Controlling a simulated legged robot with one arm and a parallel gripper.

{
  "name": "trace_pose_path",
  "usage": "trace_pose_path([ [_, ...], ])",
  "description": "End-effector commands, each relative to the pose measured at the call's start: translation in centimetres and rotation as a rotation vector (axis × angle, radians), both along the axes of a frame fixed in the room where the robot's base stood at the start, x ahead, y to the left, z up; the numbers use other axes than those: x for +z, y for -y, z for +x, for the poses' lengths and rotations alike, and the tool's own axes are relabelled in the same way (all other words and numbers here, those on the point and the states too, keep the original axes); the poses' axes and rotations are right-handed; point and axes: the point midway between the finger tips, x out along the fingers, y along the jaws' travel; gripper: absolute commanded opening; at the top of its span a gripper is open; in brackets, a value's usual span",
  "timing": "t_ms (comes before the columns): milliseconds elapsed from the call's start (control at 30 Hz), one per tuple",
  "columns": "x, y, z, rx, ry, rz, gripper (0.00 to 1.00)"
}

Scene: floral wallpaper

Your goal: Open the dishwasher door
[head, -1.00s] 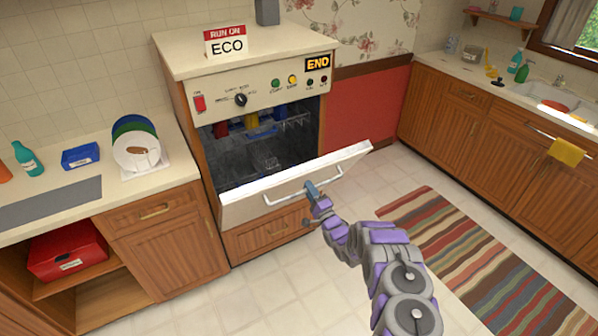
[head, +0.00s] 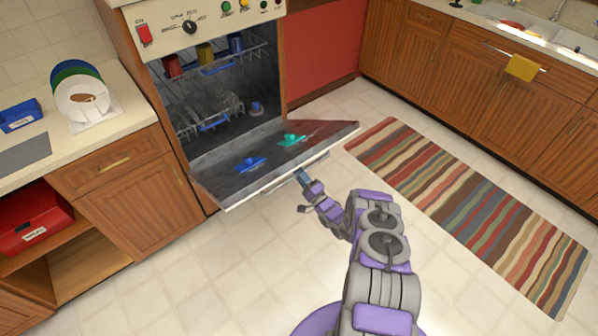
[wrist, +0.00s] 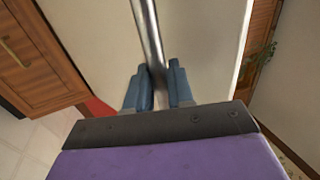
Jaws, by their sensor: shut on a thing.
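The dishwasher door (head: 222,172) is swung well down and out, tilted slightly below level, with its dark inner face up. A blue piece (head: 250,163) and a green piece (head: 292,140) show on that inner face. My gripper (head: 302,177) is at the door's outer edge. In the wrist view my gripper (wrist: 158,88) has its two blue fingers shut on the metal door handle (wrist: 148,35), a bar running up along the pale front panel (wrist: 198,40). The dishwasher's inside (head: 215,95) is open to view, with racks holding coloured cups.
Wooden cabinets with a plate stack (head: 85,98) on the counter stand left of the dishwasher. A striped rug (head: 470,210) lies on the floor to the right. The tiled floor (head: 190,270) in front is clear.

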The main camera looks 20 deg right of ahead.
Motion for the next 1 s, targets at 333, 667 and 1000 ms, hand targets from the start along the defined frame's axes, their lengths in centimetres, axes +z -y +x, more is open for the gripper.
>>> trace_pose_path([
  [333, -0.21, -0.61, 0.16, 0.01, -0.007, -0.001, 0.25],
  [667, -0.04, -0.34, 0.04, 0.007, -0.002, 0.0, 0.4],
  [1000, -0.33, -0.78, -0.39, 0.006, -0.001, 0.002, 0.4],
])
